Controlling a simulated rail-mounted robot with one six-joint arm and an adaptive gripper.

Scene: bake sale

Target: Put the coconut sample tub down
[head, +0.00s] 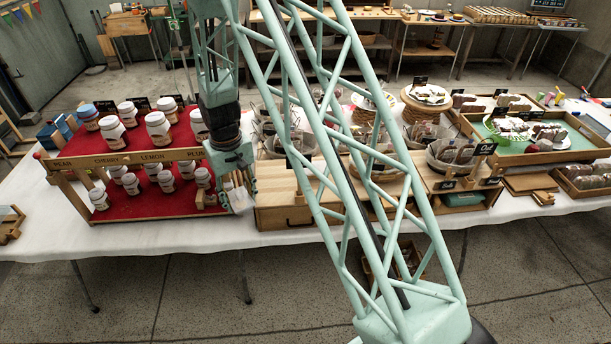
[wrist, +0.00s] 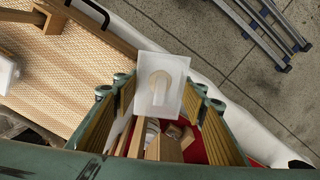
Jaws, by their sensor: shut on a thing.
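My gripper (head: 236,182) is in the head view, at the right end of the red jar stand and over the front of the table. In the wrist view its two fingers (wrist: 162,112) are shut on a small pale translucent tub, the coconut sample tub (wrist: 174,105), with a round beige patch in its middle. In the head view the tub (head: 240,201) shows as a whitish shape below the fingers. It appears held in the air. No label on it can be read.
A red tiered stand (head: 150,206) with several jars is just left of my gripper. A wooden box (head: 285,216) is just right of it. Baskets and trays fill the table further right. A strip of white tablecloth (head: 190,234) is bare along the front edge.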

